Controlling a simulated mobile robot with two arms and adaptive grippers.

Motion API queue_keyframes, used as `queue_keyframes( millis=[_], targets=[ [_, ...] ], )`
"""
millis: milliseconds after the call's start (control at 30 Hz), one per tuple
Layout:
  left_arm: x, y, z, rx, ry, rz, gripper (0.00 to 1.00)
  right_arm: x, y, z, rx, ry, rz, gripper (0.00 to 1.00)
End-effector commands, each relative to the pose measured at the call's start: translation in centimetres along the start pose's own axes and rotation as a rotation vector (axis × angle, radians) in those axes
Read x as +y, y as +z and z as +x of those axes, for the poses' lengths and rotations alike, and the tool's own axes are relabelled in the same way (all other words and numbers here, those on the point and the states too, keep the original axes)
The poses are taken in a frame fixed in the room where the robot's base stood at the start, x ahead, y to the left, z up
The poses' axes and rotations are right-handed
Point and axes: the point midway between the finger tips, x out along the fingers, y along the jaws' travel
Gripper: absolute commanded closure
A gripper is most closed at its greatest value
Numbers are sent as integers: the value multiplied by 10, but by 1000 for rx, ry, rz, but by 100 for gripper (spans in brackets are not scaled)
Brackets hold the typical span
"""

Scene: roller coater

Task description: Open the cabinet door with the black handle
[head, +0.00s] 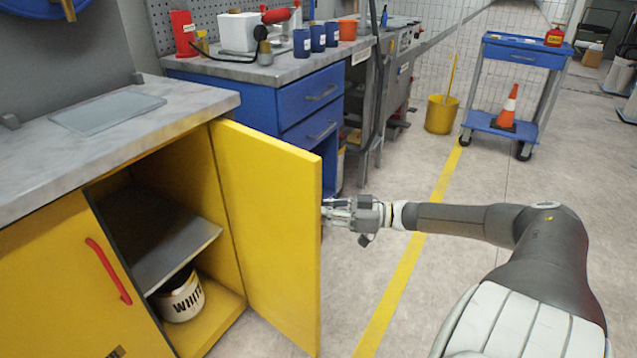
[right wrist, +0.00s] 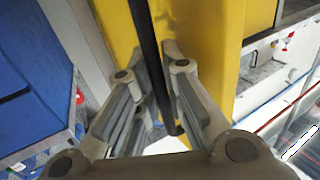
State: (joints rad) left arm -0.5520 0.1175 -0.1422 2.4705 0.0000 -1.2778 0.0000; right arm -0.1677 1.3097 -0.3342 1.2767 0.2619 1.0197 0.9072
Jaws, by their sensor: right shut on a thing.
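The yellow cabinet door (head: 268,225) stands wide open, swung outward from the cabinet, and its inner face shows in the head view. The black handle (right wrist: 149,55) is a dark bar along the door's outer face in the right wrist view; the door hides it from the head. My right gripper (head: 328,211) is at the door's free edge, on the outer side. In the right wrist view its fingers (right wrist: 166,52) are on either side of the black handle, shut on it. My left gripper is not in view.
The open cabinet holds a grey shelf (head: 165,235) and a white labelled can (head: 181,299) below it. A closed yellow door with a red handle (head: 107,270) is at the left. Blue drawers (head: 310,96) stand behind the open door. The floor to the right is mostly clear.

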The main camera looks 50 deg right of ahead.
Motion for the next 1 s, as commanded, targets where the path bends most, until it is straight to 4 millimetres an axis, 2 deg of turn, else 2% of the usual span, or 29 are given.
queue_keyframes(
  millis=[400,433,600,1000],
  targets=[
    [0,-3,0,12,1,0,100,1,1,-1,-3,2,4,100],
    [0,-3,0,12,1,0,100,1,1,-1,-3,2,4,89],
    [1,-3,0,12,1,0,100,1,1,-1,-2,2,3,69],
    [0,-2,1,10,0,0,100,1,1,-4,-2,1,1,69]
  ],
)
